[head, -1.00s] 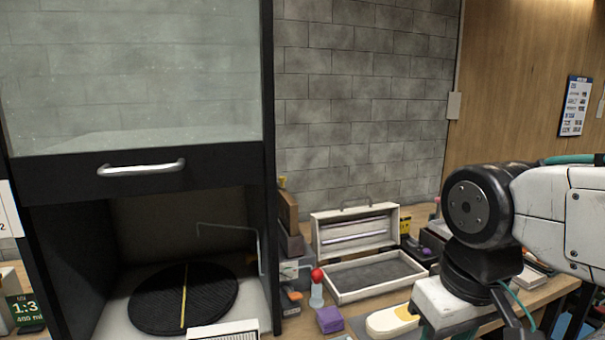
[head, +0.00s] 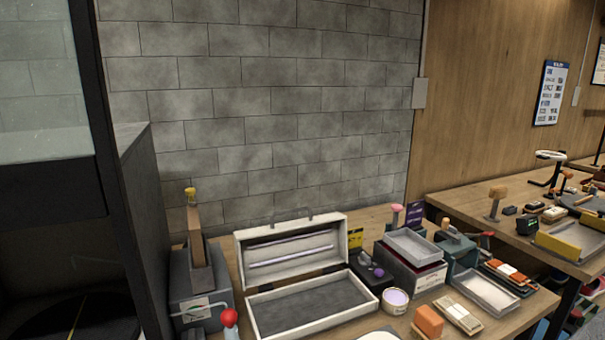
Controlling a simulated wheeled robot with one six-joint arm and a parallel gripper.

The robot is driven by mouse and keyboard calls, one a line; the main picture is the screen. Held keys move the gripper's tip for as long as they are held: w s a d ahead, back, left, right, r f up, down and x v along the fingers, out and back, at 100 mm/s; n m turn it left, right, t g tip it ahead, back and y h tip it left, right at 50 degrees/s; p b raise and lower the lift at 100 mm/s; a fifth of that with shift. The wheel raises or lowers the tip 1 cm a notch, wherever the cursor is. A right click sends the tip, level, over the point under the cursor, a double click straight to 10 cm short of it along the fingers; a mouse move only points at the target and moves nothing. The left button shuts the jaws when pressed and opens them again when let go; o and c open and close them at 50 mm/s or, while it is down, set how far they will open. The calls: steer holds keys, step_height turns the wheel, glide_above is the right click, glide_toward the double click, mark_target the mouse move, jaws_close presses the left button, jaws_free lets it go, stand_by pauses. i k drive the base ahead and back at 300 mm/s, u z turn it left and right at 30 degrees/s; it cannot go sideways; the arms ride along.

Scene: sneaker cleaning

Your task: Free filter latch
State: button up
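My gripper and arm are not in view. I cannot make out a filter or its latch. A dark cabinet (head: 140,205) with a glass front panel (head: 35,80) stands at the left, cut off by the frame edge. Part of a round black turntable (head: 95,318) with a yellow line shows inside it. A grey box-shaped unit (head: 190,287) with a pale label stands on the bench right of the cabinet. A red ball-shaped knob (head: 229,317) is in front of it, its lower part cut off.
An open white case (head: 254,317) with a grey lining sits mid-bench. Right of it are a round tin (head: 396,301), an orange block (head: 429,319), a brush (head: 458,313) and a shallow tray (head: 487,291). A second bench (head: 470,205) stands farther right.

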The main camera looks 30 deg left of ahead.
mark_target(190, 193)
steer(key=z, duration=0.3)
steer(key=i, duration=1.05)
steer(key=u, duration=2.25)
